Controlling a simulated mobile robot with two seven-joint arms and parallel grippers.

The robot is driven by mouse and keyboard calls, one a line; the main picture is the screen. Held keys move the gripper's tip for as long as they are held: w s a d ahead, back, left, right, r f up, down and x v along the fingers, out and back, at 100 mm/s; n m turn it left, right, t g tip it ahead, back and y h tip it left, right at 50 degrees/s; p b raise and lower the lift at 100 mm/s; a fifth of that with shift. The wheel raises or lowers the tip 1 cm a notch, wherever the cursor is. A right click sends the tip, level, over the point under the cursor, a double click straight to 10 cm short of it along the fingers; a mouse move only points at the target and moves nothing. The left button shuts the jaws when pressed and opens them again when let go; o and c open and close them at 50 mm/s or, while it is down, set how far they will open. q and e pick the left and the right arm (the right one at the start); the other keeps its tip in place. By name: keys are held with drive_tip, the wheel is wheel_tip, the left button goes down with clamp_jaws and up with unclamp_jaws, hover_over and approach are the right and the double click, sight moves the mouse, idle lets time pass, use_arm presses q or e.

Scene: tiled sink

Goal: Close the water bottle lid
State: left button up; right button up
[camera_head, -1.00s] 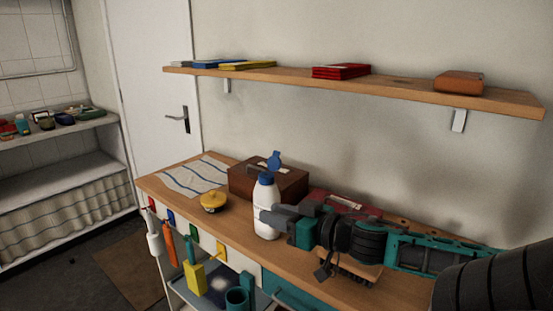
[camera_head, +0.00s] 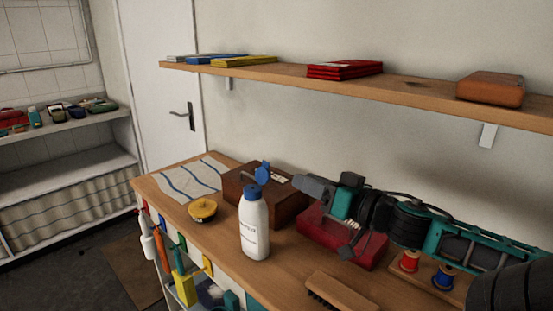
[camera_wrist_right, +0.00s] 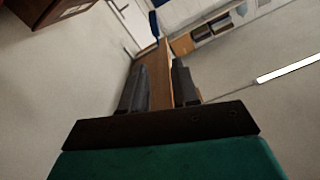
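The white water bottle (camera_head: 254,228) stands upright near the front edge of the wooden counter. Its blue lid (camera_head: 262,174) is flipped up, tilted away from the blue collar on the bottle's top. My right gripper (camera_head: 300,186) is to the right of the raised lid, at about its height, and appears apart from it. In the right wrist view, the two fingers (camera_wrist_right: 160,85) are spread with nothing gripped between them. A small blue piece (camera_wrist_right: 154,24) beyond the fingers may be the lid. My left gripper is not in view.
A brown box (camera_head: 285,205) sits just behind the bottle and a red box (camera_head: 330,242) lies under my right arm. A yellow round item (camera_head: 202,209), a brush (camera_head: 340,292) and thread spools (camera_head: 410,261) share the counter. A wall shelf (camera_head: 400,86) hangs above.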

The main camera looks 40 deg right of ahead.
sight(266, 163)
drive_tip(key=shift+w+a, duration=0.15)
drive_tip(key=shift+w, duration=3.1)
drive_tip(key=shift+w+a, duration=0.15)
drive_tip(key=shift+w, duration=3.05)
drive_tip(key=shift+c, duration=0.4)
clamp_jaws()
